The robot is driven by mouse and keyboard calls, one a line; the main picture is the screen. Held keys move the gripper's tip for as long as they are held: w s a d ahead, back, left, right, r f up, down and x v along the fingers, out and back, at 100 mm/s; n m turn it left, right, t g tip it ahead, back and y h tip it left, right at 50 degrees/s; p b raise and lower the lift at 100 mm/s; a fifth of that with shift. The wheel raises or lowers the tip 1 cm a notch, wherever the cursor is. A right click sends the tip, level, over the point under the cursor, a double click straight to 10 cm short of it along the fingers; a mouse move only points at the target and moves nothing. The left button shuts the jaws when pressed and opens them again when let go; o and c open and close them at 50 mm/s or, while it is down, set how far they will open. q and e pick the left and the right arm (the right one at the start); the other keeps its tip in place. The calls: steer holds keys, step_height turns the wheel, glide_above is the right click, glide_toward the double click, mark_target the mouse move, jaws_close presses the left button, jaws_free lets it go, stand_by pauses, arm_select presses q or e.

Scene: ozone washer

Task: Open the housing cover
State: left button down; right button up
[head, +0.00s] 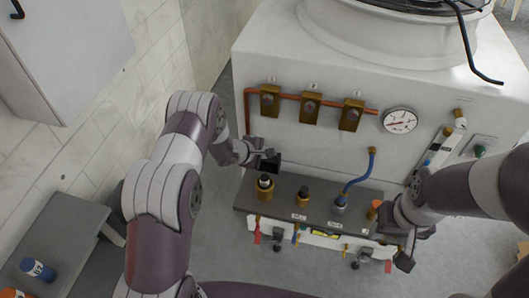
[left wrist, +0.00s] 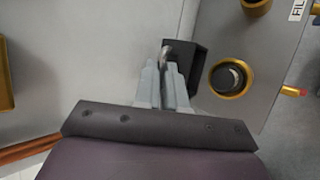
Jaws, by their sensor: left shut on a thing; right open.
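The white housing (head: 320,135) fills the middle of the head view, with a round drum (head: 400,45) on top. I cannot tell which part is its cover. My left gripper (head: 261,153) is at the housing's lower left front, above the left end of the dark shelf. In the left wrist view its fingers (left wrist: 168,80) are close together on a small metal piece (left wrist: 167,52) beside a black bracket (left wrist: 190,68). The fingers partly hide that piece. My right gripper (head: 392,240) is open, at the right end of the shelf.
The dark shelf (head: 285,191) carries brass fittings and a blue hose (head: 358,174). Copper pipe with several brass valves (head: 310,107) and a gauge (head: 399,120) sit on the front. A grey side table (head: 60,230) with a blue bottle (head: 38,269) stands at left.

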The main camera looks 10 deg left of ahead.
arm_select(q)
steer(key=shift+w+r, duration=0.15)
steer(key=shift+r, duration=0.05)
steer(key=c, duration=1.2)
jaws_free()
steer(key=shift+s+a+r, duration=0.25)
steer(key=shift+s+r, duration=0.05)
steer(key=shift+s, duration=0.15)
steer(key=b+v, duration=0.1)
steer(key=v, duration=1)
steer(key=shift+s+r+b, duration=0.25)
steer(key=shift+b, duration=0.15)
